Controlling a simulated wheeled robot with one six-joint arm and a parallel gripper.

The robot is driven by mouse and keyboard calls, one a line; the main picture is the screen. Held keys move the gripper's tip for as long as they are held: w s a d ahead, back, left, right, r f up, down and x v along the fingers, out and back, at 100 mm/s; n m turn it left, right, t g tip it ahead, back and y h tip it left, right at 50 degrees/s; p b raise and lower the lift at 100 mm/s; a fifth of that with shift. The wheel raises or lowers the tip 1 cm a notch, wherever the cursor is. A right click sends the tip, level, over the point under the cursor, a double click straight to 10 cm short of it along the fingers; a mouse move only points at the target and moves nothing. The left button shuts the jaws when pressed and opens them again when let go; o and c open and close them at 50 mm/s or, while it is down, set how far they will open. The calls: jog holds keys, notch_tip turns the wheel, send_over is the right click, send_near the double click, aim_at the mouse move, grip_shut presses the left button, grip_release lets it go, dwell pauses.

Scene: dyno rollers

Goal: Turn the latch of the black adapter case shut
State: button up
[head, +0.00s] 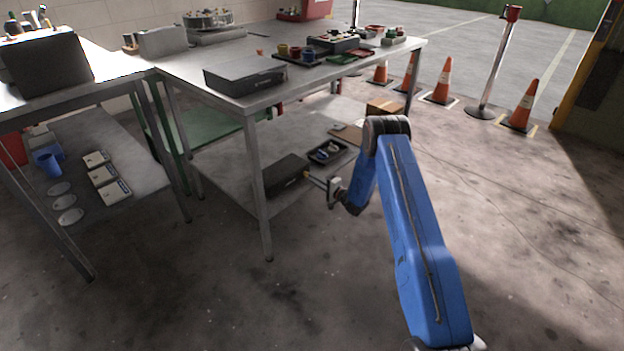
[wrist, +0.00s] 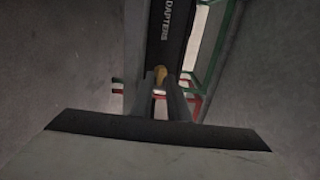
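The black adapter case (head: 287,174) lies on the lower shelf of the workbench. In the wrist view its dark face (wrist: 168,30) carries the word ADAPTERS, running sideways. A small yellow latch (wrist: 160,74) shows at the case's near end, right at my fingertips. My gripper (head: 314,181) reaches in from the right at shelf height, pointing at that end of the case. In the wrist view the two fingers of my gripper (wrist: 160,84) stand a narrow gap apart, with yellow between their tips. Whether they press on the latch is unclear. The latch's exact angle is hard to read.
A dark tray with small parts (head: 327,151) stands on the same shelf, behind my gripper. The bench top (head: 220,62) is above, with another dark case (head: 245,76) on it. A bench leg (head: 257,190) stands left of the case. Floor at front is clear.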

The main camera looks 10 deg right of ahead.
jog(key=shift+x, duration=0.8)
jog(key=shift+c, duration=0.4)
grip_shut()
